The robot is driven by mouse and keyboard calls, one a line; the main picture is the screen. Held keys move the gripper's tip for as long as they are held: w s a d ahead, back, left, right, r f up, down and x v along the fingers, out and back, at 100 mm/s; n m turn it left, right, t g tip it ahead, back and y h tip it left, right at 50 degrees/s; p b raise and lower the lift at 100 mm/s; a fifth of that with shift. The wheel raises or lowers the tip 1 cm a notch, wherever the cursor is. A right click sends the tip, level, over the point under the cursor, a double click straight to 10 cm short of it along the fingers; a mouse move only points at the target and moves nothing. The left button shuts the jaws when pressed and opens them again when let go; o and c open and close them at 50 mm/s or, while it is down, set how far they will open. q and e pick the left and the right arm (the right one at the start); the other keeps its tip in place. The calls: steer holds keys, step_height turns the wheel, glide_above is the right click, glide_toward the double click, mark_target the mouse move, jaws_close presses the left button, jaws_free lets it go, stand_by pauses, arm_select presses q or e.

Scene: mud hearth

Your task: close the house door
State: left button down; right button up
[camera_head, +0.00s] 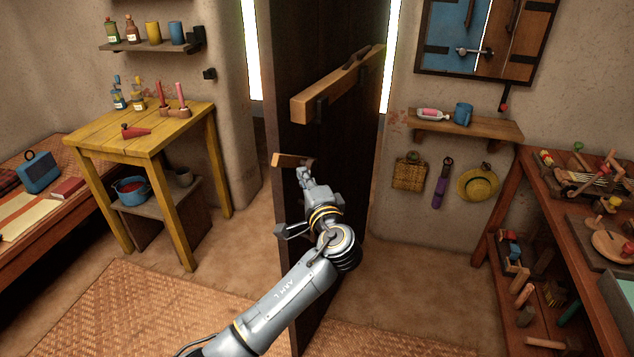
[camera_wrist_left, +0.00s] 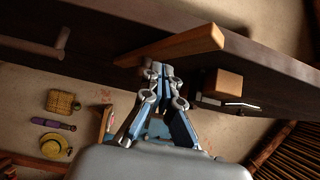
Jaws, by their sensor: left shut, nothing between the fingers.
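The house door (camera_head: 350,150) is a tall dark wooden panel. It stands ajar, swung into the room, with bright gaps on both sides of its upper part. A thick wooden bar (camera_head: 325,90) crosses its face in dark brackets. A small wooden piece, perhaps a latch or handle (camera_head: 290,160), sticks out lower down, near the door's left edge. My left gripper (camera_head: 304,172) is shut and empty, just beside this piece. In the left wrist view the shut fingertips (camera_wrist_left: 157,70) lie close under a wooden piece (camera_wrist_left: 180,45) on the door; I cannot tell whether they touch. My right gripper is not in view.
A yellow table (camera_head: 140,128) with candles and bottles stands left of the door. A shelf (camera_head: 460,126) and hanging things are on the right wall. A cluttered workbench (camera_head: 555,215) stands at far right. Woven mats (camera_head: 130,310) lie on the floor; the floor right of the door is clear.

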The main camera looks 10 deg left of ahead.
arm_select(q)
steer(key=shift+w+a, duration=0.2)
steer(key=shift+a, duration=0.75)
steer(key=shift+a, duration=0.15)
